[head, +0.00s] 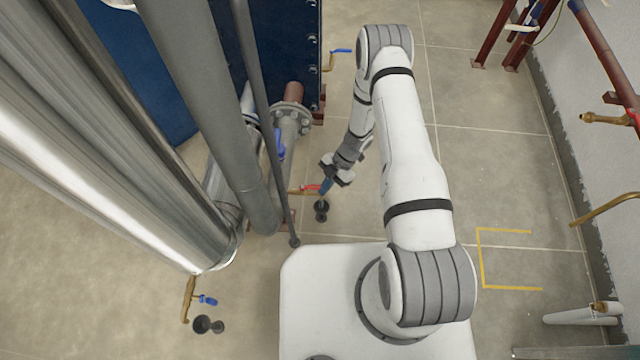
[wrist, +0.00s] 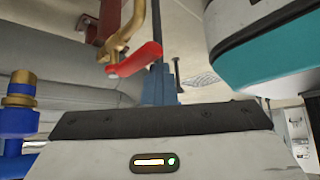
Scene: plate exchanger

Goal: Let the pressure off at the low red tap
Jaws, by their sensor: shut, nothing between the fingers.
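The low red tap is a brass tap with a red lever (head: 308,187), low beside the pipes in the middle of the head view. In the wrist view its red lever (wrist: 136,60) hangs from a curved brass body (wrist: 128,32) at upper centre. My gripper (head: 325,187) is shut and empty, pointing down just right of the lever in the head view. Its blue fingers also show in the wrist view (wrist: 158,88), close beside the lever's free end. I cannot tell whether they touch it.
Large pipes (head: 160,90) crowd the left, and a thin grey rod (head: 262,110) runs near the tap. Blue-handled taps stand at lower left (head: 207,300) and top (head: 341,51). A dark floor drain (head: 321,207) lies below my gripper.

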